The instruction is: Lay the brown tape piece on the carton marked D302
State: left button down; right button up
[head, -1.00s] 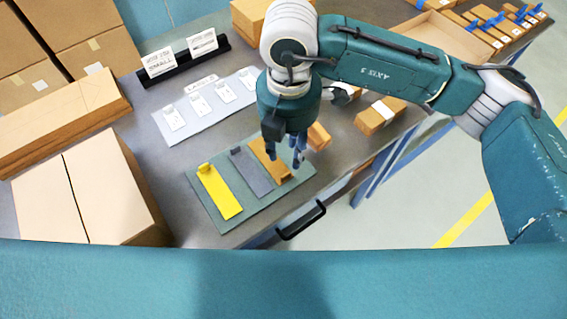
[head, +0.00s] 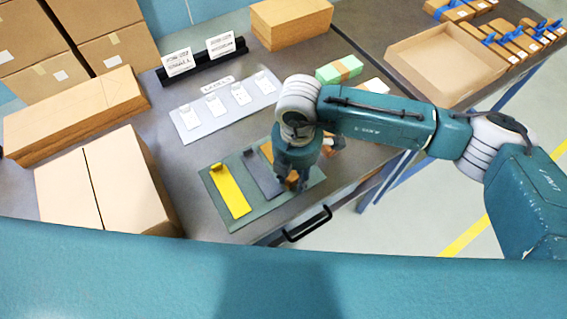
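The brown tape piece (head: 266,151) lies on the grey-green mat (head: 258,214), right of a grey piece and a yellow piece. Only its far end shows; my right gripper hides the rest. My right gripper (head: 291,184) points down at the mat's right part, over the brown piece. Its fingers are small and dark, and I cannot tell whether they are closed on the piece. A brown carton (head: 336,143) shows partly behind the gripper. A white-labelled carton (head: 373,86) shows behind my arm. No D302 marking is readable. My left gripper is out of view.
The yellow piece (head: 230,190) and grey piece (head: 262,174) lie close beside the gripper. A label sheet (head: 216,124) lies behind the mat. A green carton (head: 338,70) with a brown band stands farther back. An open tray (head: 447,62) is at right, a large box (head: 105,185) at left.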

grip_shut()
dwell(0.3)
notch_tip(320, 180, up, 20)
jog(key=b, duration=0.3)
jog(key=s+d+f+m, duration=0.2)
jog(key=d+f+m, duration=0.1)
jog(key=d+m, duration=0.6)
jog(key=s+d+f+m, duration=0.2)
jog(key=d+m, duration=0.8)
jog(key=m, duration=0.6)
jog(key=shift+s+f, duration=0.2)
jog(key=shift+f, duration=0.45)
